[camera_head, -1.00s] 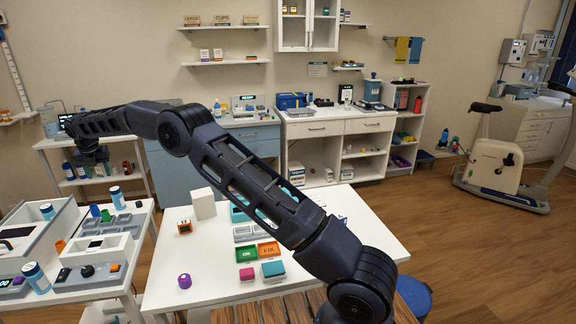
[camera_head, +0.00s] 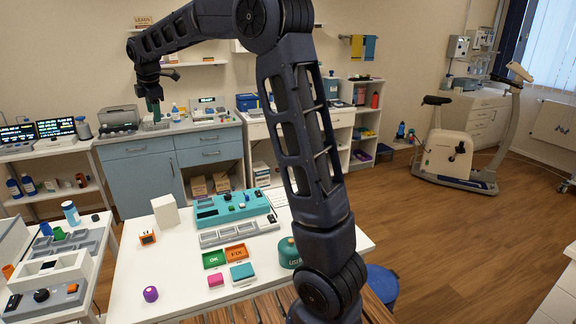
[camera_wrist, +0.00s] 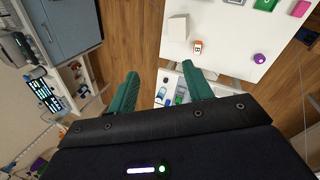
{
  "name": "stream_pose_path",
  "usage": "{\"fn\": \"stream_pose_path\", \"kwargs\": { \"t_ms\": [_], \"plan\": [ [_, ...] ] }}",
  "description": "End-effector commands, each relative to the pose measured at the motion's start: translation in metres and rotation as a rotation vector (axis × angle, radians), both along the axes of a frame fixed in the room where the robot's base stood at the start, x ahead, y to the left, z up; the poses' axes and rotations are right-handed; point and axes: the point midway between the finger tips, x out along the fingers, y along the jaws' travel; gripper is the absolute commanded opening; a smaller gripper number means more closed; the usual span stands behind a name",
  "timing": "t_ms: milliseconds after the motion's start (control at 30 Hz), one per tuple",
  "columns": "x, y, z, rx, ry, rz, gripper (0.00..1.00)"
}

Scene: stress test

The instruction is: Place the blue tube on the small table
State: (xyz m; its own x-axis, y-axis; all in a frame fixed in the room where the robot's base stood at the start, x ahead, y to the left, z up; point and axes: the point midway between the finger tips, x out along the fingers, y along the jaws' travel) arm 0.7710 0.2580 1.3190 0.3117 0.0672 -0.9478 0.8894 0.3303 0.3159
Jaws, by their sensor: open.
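My gripper (camera_head: 153,104) hangs high, pointing down, in front of the blue-grey cabinet in the head view. In the wrist view its teal fingers (camera_wrist: 160,86) are wide apart with nothing between them. A small blue piece (camera_head: 45,229), perhaps the blue tube, stands beside a green one (camera_head: 59,233) at the left tray. A larger light-blue and white bottle (camera_head: 71,213) stands near them. The white table (camera_head: 185,268) is in the middle; the side table (camera_head: 101,240) is at the left. I cannot tell which is the small table.
The white table holds a teal device (camera_head: 232,206), a white box (camera_head: 165,212), green and orange trays (camera_head: 236,252), a purple cylinder (camera_head: 150,294) and a teal round container (camera_head: 289,252). Bare tabletop shows at its front left. Open floor lies right, before the exercise bike (camera_head: 450,150).

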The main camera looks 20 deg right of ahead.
Motion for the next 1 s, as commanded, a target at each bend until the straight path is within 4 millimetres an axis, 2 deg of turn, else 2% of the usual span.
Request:
{"fn": "stream_pose_path", "kwargs": {
  "t_ms": [33, 200, 367, 533, 767, 1000],
  "plan": [
    [-0.012, -0.023, 0.007, 0.020, 0.000, -0.067, 0.51],
    [-0.052, -0.088, 0.020, 0.089, 0.005, -0.298, 0.51],
    [-0.095, -0.143, 0.025, 0.158, 0.006, -0.514, 0.51],
    [-0.145, -0.195, 0.021, 0.233, 0.009, -0.746, 0.51],
    [-0.218, -0.255, 0.003, 0.341, 0.010, -1.057, 0.51],
    [-0.297, -0.301, -0.030, 0.459, 0.007, -1.382, 0.51]
  ]
}}
